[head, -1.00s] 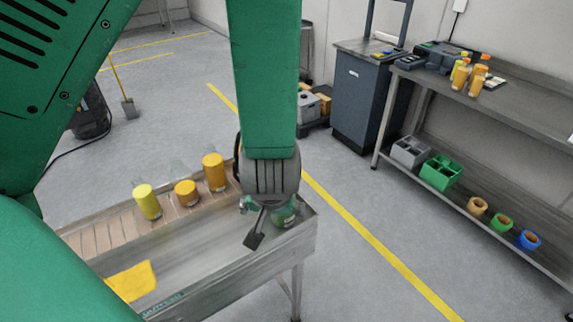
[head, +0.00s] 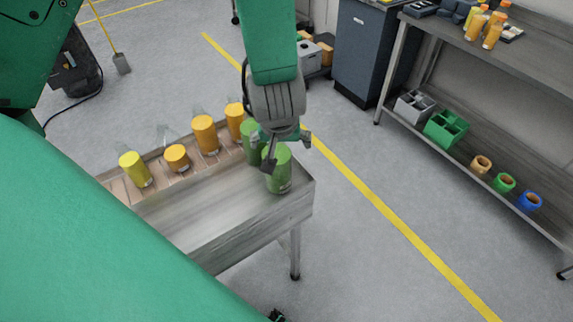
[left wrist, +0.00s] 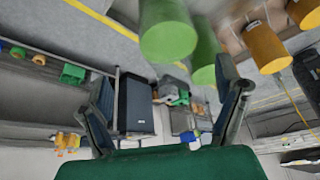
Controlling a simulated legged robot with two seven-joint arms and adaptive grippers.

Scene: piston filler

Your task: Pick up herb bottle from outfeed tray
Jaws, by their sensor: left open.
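Two green bottles stand at the right end of the metal outfeed tray (head: 215,215). The nearer green bottle (head: 279,172) is at the tray's corner, and the farther green bottle (head: 252,150) is partly hidden behind my gripper. My left gripper (head: 287,148) is open beside and just above them, one finger overlapping the nearer bottle in the picture. In the left wrist view, the open fingers (left wrist: 166,100) have nothing between them. One green bottle (left wrist: 167,32) hangs large at the top centre, with the other green bottle (left wrist: 205,52) to its right. My right gripper is out of view.
Orange bottles (head: 205,135) and a yellow bottle (head: 134,170) stand in a row along the tray, left of the green ones. A workbench (head: 545,75) on the right holds more bottles, with bins (head: 445,128) and rings on its lower shelf. Floor between is clear.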

